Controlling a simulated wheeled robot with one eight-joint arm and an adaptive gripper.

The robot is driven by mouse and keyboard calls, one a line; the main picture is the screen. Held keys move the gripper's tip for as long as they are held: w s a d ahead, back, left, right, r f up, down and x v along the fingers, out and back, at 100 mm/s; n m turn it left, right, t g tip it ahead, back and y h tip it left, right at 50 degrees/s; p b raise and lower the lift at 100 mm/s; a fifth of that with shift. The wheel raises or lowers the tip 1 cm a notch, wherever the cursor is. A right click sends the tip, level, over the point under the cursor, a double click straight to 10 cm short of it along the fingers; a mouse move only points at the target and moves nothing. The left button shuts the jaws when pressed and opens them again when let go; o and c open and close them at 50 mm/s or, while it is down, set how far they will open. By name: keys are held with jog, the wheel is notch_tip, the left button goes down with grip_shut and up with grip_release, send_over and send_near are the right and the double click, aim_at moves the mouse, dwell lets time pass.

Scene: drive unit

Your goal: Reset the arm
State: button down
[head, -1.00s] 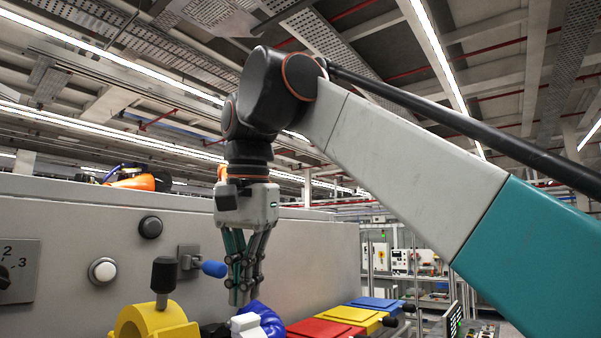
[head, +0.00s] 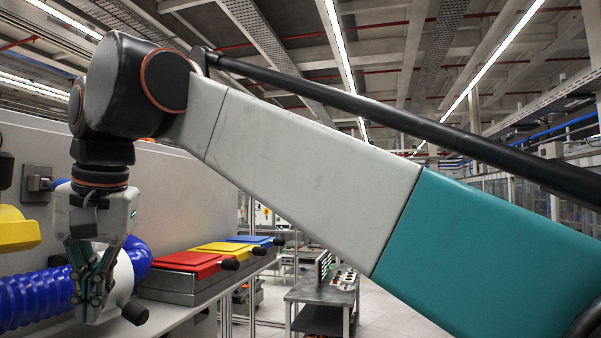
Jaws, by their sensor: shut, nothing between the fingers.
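My gripper (head: 92,292) hangs at the lower left of the head view, fingers pointing down. Its fingers are closed together with nothing between them. My arm (head: 300,175) runs from the right edge up to the wrist at the upper left. Behind the gripper is a ribbed blue hose (head: 35,298) with a white curved part (head: 125,275); I cannot tell from this view whether the fingers touch them.
A grey panel (head: 185,200) stands behind the gripper, with a yellow part (head: 17,230) at the left edge. Red (head: 187,262), yellow (head: 222,248) and blue (head: 250,239) lids lie to the right. A workbench (head: 320,292) stands farther back; floor is open beyond.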

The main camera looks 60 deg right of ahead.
jog(key=shift+f, duration=0.2)
dwell(0.4)
jog(key=s+f+n+t+b, duration=0.1)
jog(key=f+b, duration=0.7)
jog(key=f, duration=1.1)
jog(key=s+a+f+n+t+b, duration=0.1)
jog(key=s+f+n+b, duration=0.3)
jog(key=f, duration=1.6)
jog(key=s+f+n+t+b, duration=0.2)
jog(key=s+f+n+b, duration=0.1)
jog(key=f+b, duration=1)
notch_tip(320, 180, down, 7)
jog(key=shift+s+a+r+y, duration=0.2)
jog(key=shift+s+a+y, duration=0.15)
jog(key=shift+s, duration=0.55)
